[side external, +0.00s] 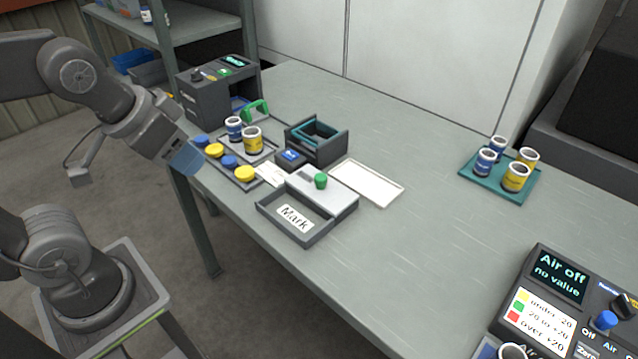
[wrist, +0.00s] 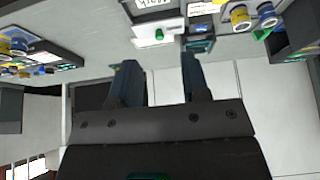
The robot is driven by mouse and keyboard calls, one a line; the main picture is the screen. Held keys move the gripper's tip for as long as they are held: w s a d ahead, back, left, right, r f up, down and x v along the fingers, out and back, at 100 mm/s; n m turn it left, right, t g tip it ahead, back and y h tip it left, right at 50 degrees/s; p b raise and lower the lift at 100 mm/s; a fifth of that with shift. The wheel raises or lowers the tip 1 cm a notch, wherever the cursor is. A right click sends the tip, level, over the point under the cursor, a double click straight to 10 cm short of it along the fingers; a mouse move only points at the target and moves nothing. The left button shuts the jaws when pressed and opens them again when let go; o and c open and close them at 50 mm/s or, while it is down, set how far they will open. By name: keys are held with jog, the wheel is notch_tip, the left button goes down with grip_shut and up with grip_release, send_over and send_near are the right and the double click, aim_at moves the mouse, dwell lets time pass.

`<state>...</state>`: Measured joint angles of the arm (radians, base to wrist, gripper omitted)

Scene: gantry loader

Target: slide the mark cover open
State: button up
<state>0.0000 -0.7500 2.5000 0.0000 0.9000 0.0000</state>
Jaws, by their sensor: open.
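The Mark box (side external: 281,226) is a grey tray on the table, with a card reading "Mark" (side external: 295,218) in its uncovered front part. Its pale cover (side external: 338,193) with a green knob (side external: 320,181) lies over the back part. In the wrist view the cover (wrist: 172,40) and knob (wrist: 159,34) show near the top edge, with part of the Mark card (wrist: 150,3) cut off by the frame. My gripper (side external: 184,160) is open, in the air left of the box and apart from it. Its two empty fingers (wrist: 158,72) show in the wrist view.
Left of the box is a rack (side external: 238,171) with jars and coloured caps. Behind stand a dark open holder (side external: 330,150) and a grey machine (side external: 205,100). A white plate (side external: 367,184) lies right of the box. A teal tray (side external: 478,181) holds several jars. Middle right table is clear.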

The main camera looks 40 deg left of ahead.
dwell(0.4)
jog(key=shift+o, duration=1)
jog(key=shift+w+r, duration=0.1)
jog(key=shift+o, duration=0.4)
jog(key=w+r+m+g, duration=0.1)
jog(key=w+r+m, duration=0.1)
jog(key=w, duration=0.5)
jog(key=shift+w+d+r+g, duration=0.2)
jog(key=shift+w+d+g, duration=0.1)
jog(key=shift+g, duration=0.1)
jog(key=m+g, duration=0.4)
jog(key=m, duration=0.1)
send_over(322, 176)
notch_tip(322, 176, down, 8)
notch_tip(322, 176, down, 13)
jog(key=shift+f, duration=0.1)
grip_shut()
